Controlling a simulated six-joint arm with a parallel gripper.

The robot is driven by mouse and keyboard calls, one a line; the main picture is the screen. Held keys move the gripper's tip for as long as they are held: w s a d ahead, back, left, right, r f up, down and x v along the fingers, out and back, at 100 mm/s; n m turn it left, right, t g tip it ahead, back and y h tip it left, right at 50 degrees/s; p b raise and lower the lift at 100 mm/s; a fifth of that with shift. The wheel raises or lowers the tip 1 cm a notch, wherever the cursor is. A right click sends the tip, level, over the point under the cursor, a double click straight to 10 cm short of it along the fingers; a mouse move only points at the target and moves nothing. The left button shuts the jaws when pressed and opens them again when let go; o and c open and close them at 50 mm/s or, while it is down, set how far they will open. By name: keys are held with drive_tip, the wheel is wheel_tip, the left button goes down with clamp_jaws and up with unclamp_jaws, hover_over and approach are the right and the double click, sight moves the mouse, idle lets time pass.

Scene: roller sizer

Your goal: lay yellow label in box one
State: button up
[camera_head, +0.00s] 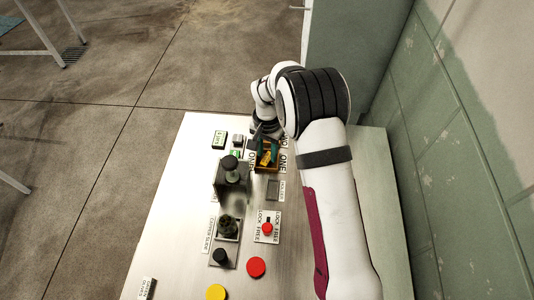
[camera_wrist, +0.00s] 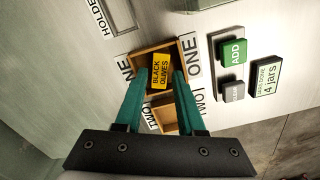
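The yellow label (camera_wrist: 161,71), printed BLACK OLIVES, is at the wooden box marked ONE (camera_wrist: 146,50) in the wrist view. It looks tilted inside that box's outline. My gripper (camera_wrist: 159,79) has its two teal fingers on either side of the label, with narrow gaps to it, so it looks open. Whether a fingertip touches the label is hard to tell. In the head view the label (camera_head: 267,157) is a small yellow patch at the boxes, and my arm partly hides the surroundings.
A second wooden box, marked TWO (camera_wrist: 166,128), adjoins box one, partly behind the fingers. A green ADD button (camera_wrist: 233,52) and a 4 jars display (camera_wrist: 265,78) are to the right. A holder (camera_wrist: 119,14) is at upper left. Red (camera_head: 256,267) and yellow (camera_head: 216,293) buttons sit near the front.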

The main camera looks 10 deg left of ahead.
sight(267, 159)
wheel_tip(267, 159, up, 11)
drive_tip(key=s+d+r, duration=0.6)
drive_tip(key=s+r, duration=0.2)
drive_tip(key=s, duration=0.1)
drive_tip(key=s+d+y, duration=0.1)
drive_tip(key=s+d, duration=0.1)
drive_tip(key=s, duration=0.9)
drive_tip(key=s+d+m, duration=0.1)
drive_tip(key=s+d, duration=0.2)
drive_tip(key=s, duration=0.8)
drive_tip(key=shift+s+d+r+y, duration=0.25)
drive_tip(key=shift+s+d+y, duration=0.05)
drive_tip(key=shift+s+y, duration=0.1)
